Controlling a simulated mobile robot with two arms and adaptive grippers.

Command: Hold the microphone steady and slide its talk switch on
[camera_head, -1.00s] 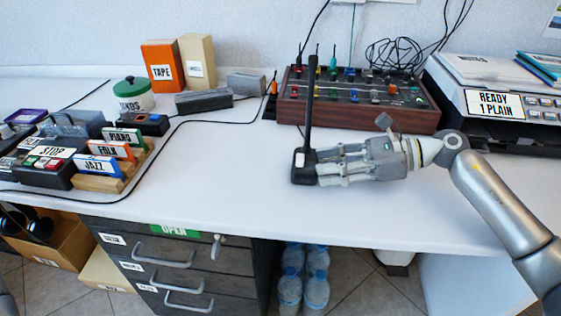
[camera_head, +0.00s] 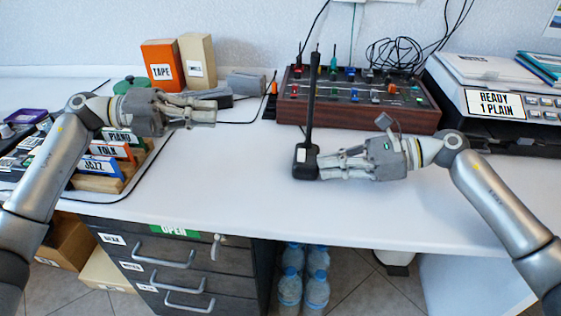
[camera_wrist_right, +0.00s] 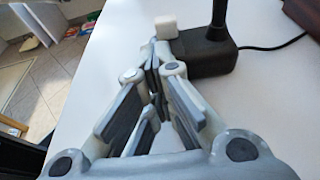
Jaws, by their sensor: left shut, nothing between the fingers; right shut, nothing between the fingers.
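The microphone stands upright on the white desk in the head view, with a tall black stem (camera_head: 312,95) and a black base (camera_head: 305,170). A small white switch (camera_head: 300,155) sits on the base's left part. My right gripper (camera_head: 322,164) is shut and empty, its fingertips right beside the base's right side. In the right wrist view the shut fingers (camera_wrist_right: 153,65) end close to the base (camera_wrist_right: 208,52) and the white switch (camera_wrist_right: 166,27); I cannot tell whether they touch. My left gripper (camera_head: 215,108) is shut and empty, left of the microphone, above the desk.
Labelled cartridges (camera_head: 103,165) lie under and beside my left arm. An orange box (camera_head: 162,66) stands at the back.

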